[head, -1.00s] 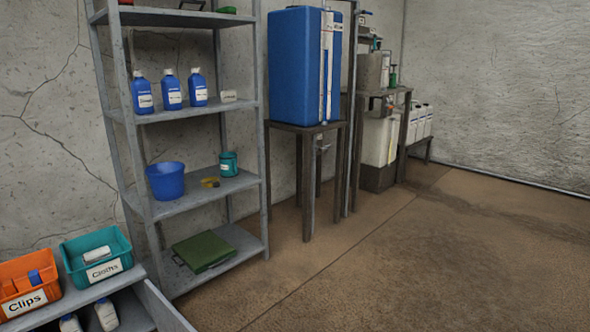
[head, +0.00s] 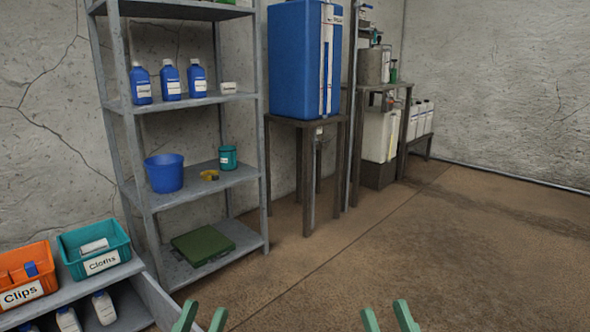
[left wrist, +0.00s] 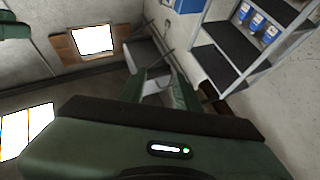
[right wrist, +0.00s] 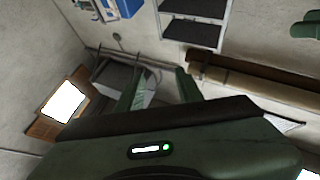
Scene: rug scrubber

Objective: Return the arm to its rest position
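My left gripper (head: 202,318) shows at the bottom edge of the head view, left of centre, as two green fingertips apart with nothing between them. In the left wrist view its fingers (left wrist: 159,92) are also apart and empty. My right gripper (head: 389,316) is at the bottom edge, right of centre, with fingertips apart and empty. In the right wrist view its fingers (right wrist: 158,92) stand apart too. The arms behind the fingertips are out of the head view. Neither gripper touches anything.
A grey shelf (head: 190,190) with blue bottles, a blue bucket (head: 164,174) and a green case (head: 203,244) stands ahead left. A lower-left shelf holds an orange Clips bin (head: 22,292) and a teal Cloths bin (head: 101,263). A blue tank (head: 294,70) stands behind. Brown floor (head: 450,250) is clear at right.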

